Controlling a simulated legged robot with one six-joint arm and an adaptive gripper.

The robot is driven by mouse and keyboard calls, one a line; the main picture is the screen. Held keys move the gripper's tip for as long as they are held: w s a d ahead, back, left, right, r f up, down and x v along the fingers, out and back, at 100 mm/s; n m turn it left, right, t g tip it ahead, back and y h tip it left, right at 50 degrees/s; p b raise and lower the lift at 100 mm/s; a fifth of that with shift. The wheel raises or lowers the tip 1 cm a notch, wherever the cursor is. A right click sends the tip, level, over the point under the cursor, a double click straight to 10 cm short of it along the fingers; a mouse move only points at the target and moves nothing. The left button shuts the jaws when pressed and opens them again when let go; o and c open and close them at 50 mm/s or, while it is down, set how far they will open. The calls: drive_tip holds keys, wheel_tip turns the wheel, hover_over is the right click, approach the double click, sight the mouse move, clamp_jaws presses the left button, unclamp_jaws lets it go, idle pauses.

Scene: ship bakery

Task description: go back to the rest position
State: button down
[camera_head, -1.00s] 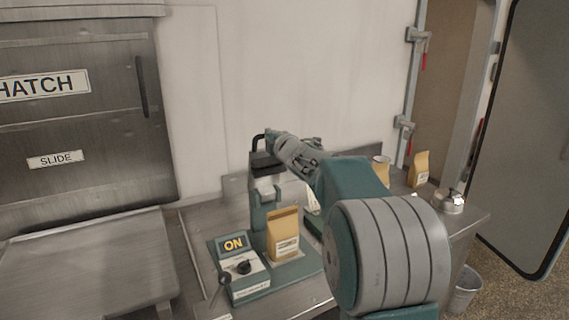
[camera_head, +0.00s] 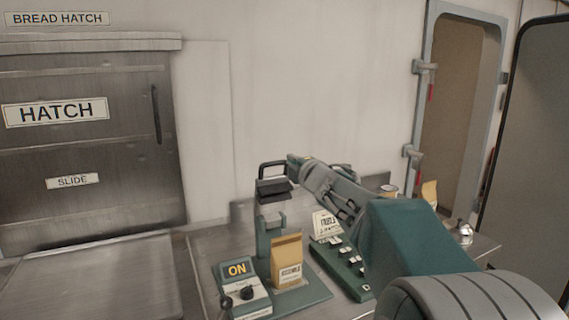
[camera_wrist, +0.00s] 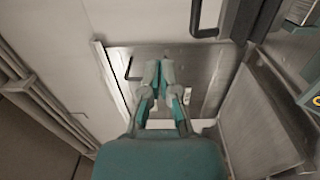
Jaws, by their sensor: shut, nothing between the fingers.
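My gripper (camera_wrist: 160,74) shows in the wrist view with its two grey-and-teal fingers together and nothing between them. In the head view my arm reaches from the lower right up toward the left. Its far end is near the black handle of a teal machine (camera_head: 264,240); the fingertips cannot be made out there. In the wrist view a metal surface and pale panels lie beyond the fingers.
A teal panel with switches (camera_head: 338,262) is to the right. The closed bread hatch (camera_head: 85,150) is at left. A doorway (camera_head: 455,130) is at right.

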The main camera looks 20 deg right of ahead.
drive_tip(key=s+a+f+m+g, duration=0.4)
drive_tip(key=s+a+f+m, duration=0.1)
drive_tip(key=s, duration=0.7)
drive_tip(key=s+a+f+m+g, duration=0.4)
drive_tip(key=s+f+m, duration=0.3)
drive_tip(key=s+f, duration=0.2)
drive_tip(key=s+a+f+m+g, duration=0.4)
drive_tip(key=s+a+f+m, duration=0.1)
drive_tip(key=s, duration=0.9)
wheel_tip(320, 180, down, 2)
drive_tip(key=shift+s+a+f+m+g, duration=0.3)
drive_tip(key=shift+s+a+m, duration=0.1)
drive_tip(key=shift+m, duration=0.2)
drive_tip(key=shift+w+r, duration=0.1)
